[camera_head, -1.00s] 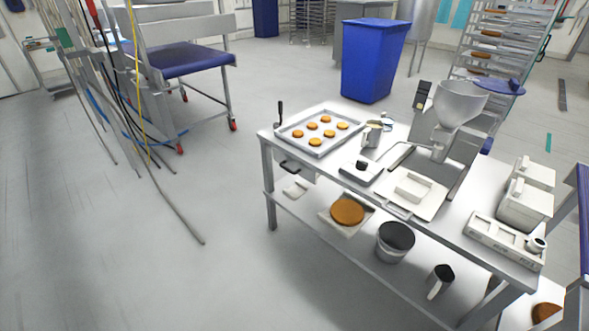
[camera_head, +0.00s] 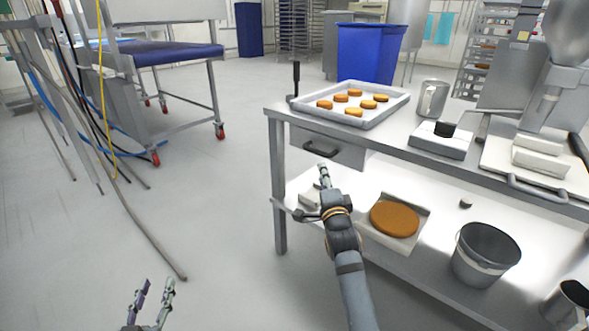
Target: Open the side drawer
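The side drawer (camera_head: 345,152) hangs under the left end of the steel table. Its grey front has a dark bar handle (camera_head: 318,149), and the drawer looks shut. My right gripper (camera_head: 311,194) is just below and in front of the handle, with its fingers spread and nothing visible between them. One finger points up toward the handle, with a small apparent gap. My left gripper (camera_head: 153,297) is at the bottom left over the floor, open and empty, well away from the table.
The table top (camera_head: 395,138) bears a tray (camera_head: 378,119) of small round cakes, a metal jug (camera_head: 432,99) and a scale (camera_head: 441,142). On the lower shelf are a brown round (camera_head: 394,219) and a bucket (camera_head: 485,254).

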